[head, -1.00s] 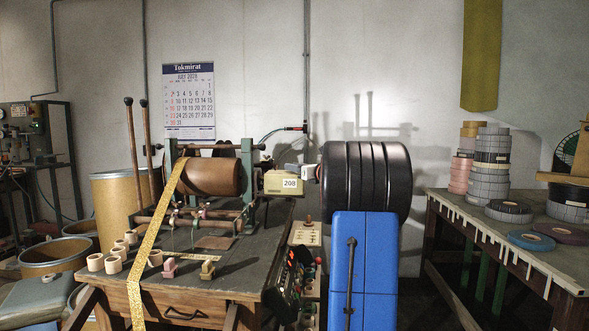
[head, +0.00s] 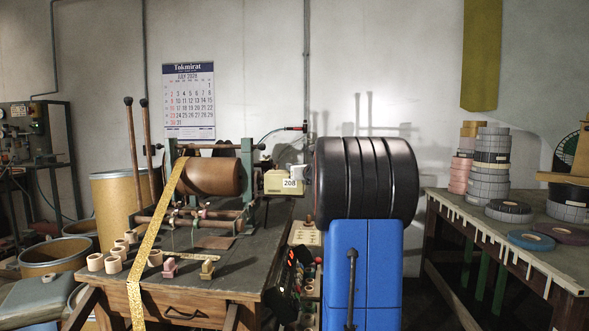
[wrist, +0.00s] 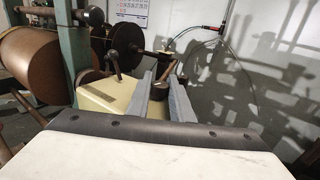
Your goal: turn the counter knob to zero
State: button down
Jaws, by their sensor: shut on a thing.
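The cream counter box (head: 287,183) sits at the right end of the winding machine and its face reads 208. It also shows in the wrist view (wrist: 104,95), just left of my fingers. My gripper (wrist: 160,86) is shut on the dark counter knob (wrist: 158,92), with one grey finger on each side of it. In the head view, my arm mostly blocks the gripper and the knob cannot be made out.
The brown winding roller (head: 211,176) and its green frame stand left of the counter. A gold tape (head: 150,240) runs down over the workbench (head: 215,270). A control panel with buttons (head: 290,285) is on the bench's right side. A table with tape rolls (head: 492,165) stands right.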

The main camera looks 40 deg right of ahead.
jog(key=shift+m+g+h, duration=1)
jog(key=shift+m+h, duration=0.4)
jog(key=shift+h, duration=0.6)
jog(key=c, duration=1.6)
grip_release()
jog(key=shift+o, duration=0.2)
jog(key=shift+s, duration=0.1)
jog(key=v, duration=1.7)
jog(key=shift+s+a, duration=0.1)
jog(key=shift+s, duration=0.05)
